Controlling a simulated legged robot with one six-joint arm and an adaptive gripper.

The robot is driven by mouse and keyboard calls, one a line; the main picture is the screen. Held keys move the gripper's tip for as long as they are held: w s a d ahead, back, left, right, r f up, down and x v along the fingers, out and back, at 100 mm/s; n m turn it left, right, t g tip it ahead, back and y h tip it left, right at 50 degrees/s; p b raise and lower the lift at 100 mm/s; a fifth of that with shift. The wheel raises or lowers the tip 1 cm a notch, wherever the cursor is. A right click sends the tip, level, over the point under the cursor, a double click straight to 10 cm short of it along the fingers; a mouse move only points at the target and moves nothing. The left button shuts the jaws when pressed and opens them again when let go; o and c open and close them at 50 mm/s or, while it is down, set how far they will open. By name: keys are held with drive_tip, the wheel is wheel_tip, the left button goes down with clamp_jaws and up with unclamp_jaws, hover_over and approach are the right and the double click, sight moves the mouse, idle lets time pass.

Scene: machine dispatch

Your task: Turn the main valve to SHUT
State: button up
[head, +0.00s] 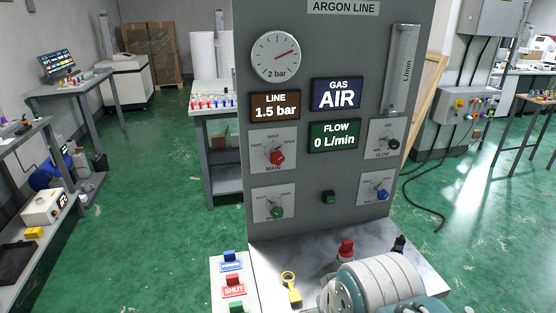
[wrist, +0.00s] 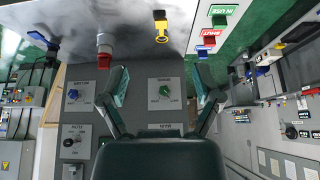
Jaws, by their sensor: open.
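The main valve is a red knob (head: 275,156) on a light plate marked VENT, SHUT and OPEN, on the grey ARGON LINE panel (head: 320,225). I cannot tell surely which mark the knob points to. In the wrist view, which is upside down, my gripper (wrist: 160,84) is open and empty, its two fingers spread in front of the panel. The green-knob plate shows between the fingers. The MAIN label (wrist: 160,127) shows just above my gripper's body, which hides the red knob. In the head view my arm is at the bottom; its fingers are not visible.
A green knob (head: 277,211) is below the main valve; a blue knob (head: 381,192) and black flow knob (head: 393,144) are to the right. Screens read LINE 1.5 bar, AIR, FLOW 0. A red SHUT tag (head: 233,287) and yellow item (head: 291,290) lie in front.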

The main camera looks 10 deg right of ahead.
drive_tip(key=m+t, duration=0.3)
drive_tip(key=t, duration=0.9)
approach(278, 160)
drive_tip(key=w, duration=1.1)
drive_tip(key=shift+f, duration=0.2)
drive_tip(key=shift+s, duration=0.1)
clamp_jaws()
